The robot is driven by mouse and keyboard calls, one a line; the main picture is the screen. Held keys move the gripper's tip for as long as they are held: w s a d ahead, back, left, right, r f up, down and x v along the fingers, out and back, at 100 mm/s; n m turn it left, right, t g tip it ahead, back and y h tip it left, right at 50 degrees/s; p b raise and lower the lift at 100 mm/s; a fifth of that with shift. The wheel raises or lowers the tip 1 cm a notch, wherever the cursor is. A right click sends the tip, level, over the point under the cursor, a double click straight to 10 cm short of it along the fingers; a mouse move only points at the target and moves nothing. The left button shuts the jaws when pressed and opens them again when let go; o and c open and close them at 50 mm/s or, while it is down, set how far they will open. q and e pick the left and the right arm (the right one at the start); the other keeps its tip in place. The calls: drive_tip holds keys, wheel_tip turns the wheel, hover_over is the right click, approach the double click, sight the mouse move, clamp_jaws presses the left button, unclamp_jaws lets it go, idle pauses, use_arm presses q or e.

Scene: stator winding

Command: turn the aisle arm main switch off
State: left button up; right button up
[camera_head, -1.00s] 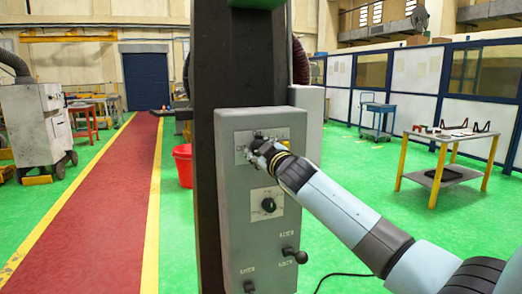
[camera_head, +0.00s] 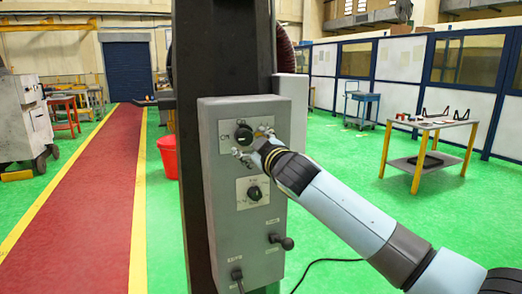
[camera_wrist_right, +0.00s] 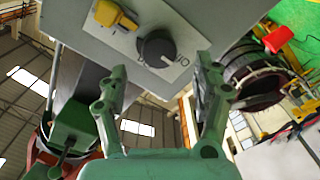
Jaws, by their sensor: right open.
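A grey control box (camera_head: 222,222) is fixed to a dark column. Its upper plate carries a black rotary knob (camera_head: 243,134) with an ON label at its left. The knob also shows in the right wrist view (camera_wrist_right: 157,48), where a small light mark on it faces the label; its exact setting is hard to tell. My right gripper (camera_head: 251,146) is open and empty at the lower right of the knob. In the wrist view its green fingers (camera_wrist_right: 162,75) stand apart, with the knob beyond and between their tips, apparently untouched. My left gripper is out of view.
A second knob (camera_head: 254,193) sits below on its own plate, with levers (camera_head: 281,241) lower down. A yellow piece (camera_wrist_right: 114,15) is beside the upper knob. A red bin (camera_head: 168,156) stands left of the column. A work table (camera_head: 433,124) is at right.

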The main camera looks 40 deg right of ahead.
drive_tip(key=v, duration=0.6)
drive_tip(key=shift+s, duration=0.2)
drive_tip(key=shift+a, duration=0.1)
